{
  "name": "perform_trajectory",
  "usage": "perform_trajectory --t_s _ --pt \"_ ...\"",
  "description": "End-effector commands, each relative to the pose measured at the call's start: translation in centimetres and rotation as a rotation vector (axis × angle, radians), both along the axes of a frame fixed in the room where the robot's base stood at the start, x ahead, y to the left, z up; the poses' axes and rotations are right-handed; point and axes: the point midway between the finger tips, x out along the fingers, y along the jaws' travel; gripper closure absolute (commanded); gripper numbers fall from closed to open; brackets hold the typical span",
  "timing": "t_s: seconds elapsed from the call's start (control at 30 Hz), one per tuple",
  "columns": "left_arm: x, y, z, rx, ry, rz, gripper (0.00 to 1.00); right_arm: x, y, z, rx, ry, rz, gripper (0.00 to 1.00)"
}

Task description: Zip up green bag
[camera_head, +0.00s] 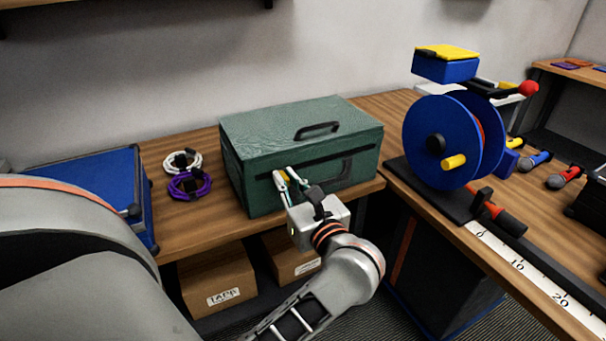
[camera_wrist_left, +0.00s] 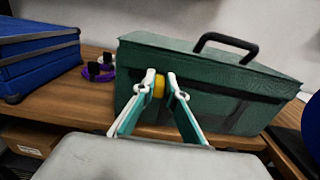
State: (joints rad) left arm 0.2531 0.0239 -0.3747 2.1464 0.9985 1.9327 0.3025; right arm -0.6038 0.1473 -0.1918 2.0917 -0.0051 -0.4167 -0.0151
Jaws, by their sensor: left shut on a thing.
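The green bag (camera_head: 265,137) sits closed-looking on the wooden bench against the wall, with a dark handle (camera_head: 317,130) on its top. Dark bands cross its front face; I cannot tell how far the zip is closed. My left gripper (camera_head: 283,177) is at the left part of the bag's front, just below the top edge. In the left wrist view, the gripper (camera_wrist_left: 160,82) is shut on a small yellow piece (camera_wrist_left: 158,88), apparently the zip pull, in front of the green bag (camera_wrist_left: 215,62). My right gripper is not in view.
A blue case (camera_head: 95,180) stands left of the bag, with white (camera_head: 183,161) and purple (camera_head: 189,184) coiled cables between them. A blue cable reel (camera_head: 432,130) stands to the right, beside a ruler strip (camera_head: 535,278). Cardboard boxes (camera_head: 218,278) sit below the bench.

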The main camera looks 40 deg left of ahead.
Motion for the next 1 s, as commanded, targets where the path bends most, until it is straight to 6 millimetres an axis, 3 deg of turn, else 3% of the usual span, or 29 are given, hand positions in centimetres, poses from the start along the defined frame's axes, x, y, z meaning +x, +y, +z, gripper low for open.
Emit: perform_trajectory --t_s 0.23,0.67,0.7,0.73,1.0 --pt "-2.4 1.0 0.2 0.002 -0.002 0.001 1.00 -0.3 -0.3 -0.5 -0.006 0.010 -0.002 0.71" --pt "-2.9 1.3 0.1 0.003 -0.002 0.004 1.00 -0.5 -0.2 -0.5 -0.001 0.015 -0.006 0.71" --pt "-2.9 1.3 0.1 0.003 -0.002 0.004 0.80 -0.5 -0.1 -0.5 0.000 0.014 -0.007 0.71" --pt "-2.9 1.3 0.1 0.002 -0.002 0.004 0.73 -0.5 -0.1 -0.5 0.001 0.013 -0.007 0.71" --pt "-2.8 1.2 0.1 0.002 -0.001 0.001 0.71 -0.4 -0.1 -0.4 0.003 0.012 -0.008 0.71"
